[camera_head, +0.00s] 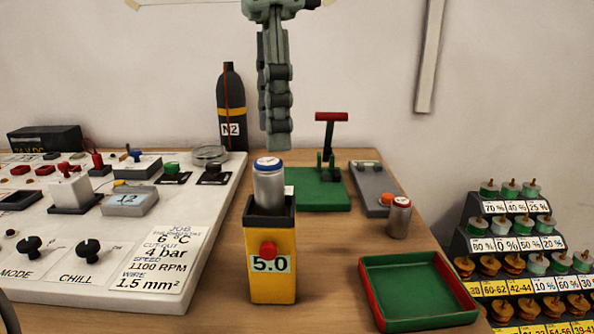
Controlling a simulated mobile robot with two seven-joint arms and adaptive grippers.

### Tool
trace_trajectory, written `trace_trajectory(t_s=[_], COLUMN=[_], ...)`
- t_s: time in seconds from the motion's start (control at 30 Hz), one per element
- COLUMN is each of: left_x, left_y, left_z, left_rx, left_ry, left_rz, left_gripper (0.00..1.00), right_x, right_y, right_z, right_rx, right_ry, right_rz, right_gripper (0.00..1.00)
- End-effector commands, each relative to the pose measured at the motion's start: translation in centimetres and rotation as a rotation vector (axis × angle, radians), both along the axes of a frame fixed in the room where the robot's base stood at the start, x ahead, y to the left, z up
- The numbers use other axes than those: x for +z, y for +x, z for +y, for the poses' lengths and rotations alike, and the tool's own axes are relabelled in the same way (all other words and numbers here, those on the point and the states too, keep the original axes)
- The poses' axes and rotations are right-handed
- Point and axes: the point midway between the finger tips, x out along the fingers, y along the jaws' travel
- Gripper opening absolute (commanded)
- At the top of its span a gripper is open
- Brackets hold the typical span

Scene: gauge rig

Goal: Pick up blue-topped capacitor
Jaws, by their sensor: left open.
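The blue-topped capacitor (268,187) is a silver cylinder with a blue rim around a pale top. It stands upright with its lower part in the dark top of a yellow block (271,288) that has a red knob and a "5.0" label. My left gripper (277,142) points down from the top of the view, seen side-on, with its tips a little above the capacitor's top in the picture. It is open and appears empty. The gap between its fingers is hidden by the angle. My right gripper is out of view.
A silver capacitor with a red top (399,217) stands at right, near a grey plate (371,178). A green tray with red sides (424,314) lies at front right. A green base with a red-handled lever (331,117) stands behind. A white control panel (215,215) fills the left.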

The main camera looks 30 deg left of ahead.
Motion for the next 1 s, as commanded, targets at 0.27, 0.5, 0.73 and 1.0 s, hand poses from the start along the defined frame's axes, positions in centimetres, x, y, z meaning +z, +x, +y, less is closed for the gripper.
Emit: trace_trajectory(t_s=[0.27, 0.5, 0.73, 1.0], left_x=[-2.7, -6.2, -7.7, -7.7], left_y=[-0.2, -0.7, -0.6, -0.6], left_z=[-0.1, 0.4, 0.4, 0.3], left_rx=[-0.003, -0.003, -0.001, -0.001], left_ry=[0.001, 0.001, 0.001, 0.001], left_rz=[0.005, 0.005, 0.003, 0.003], left_gripper=[0.55, 0.55, 0.55, 0.42], right_x=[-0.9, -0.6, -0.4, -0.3], right_y=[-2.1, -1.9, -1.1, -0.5], right_z=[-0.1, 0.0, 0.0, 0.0], right_rx=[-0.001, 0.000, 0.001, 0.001], right_ry=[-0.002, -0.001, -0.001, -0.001], right_rz=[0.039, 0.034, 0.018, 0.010], right_gripper=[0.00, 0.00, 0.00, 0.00])
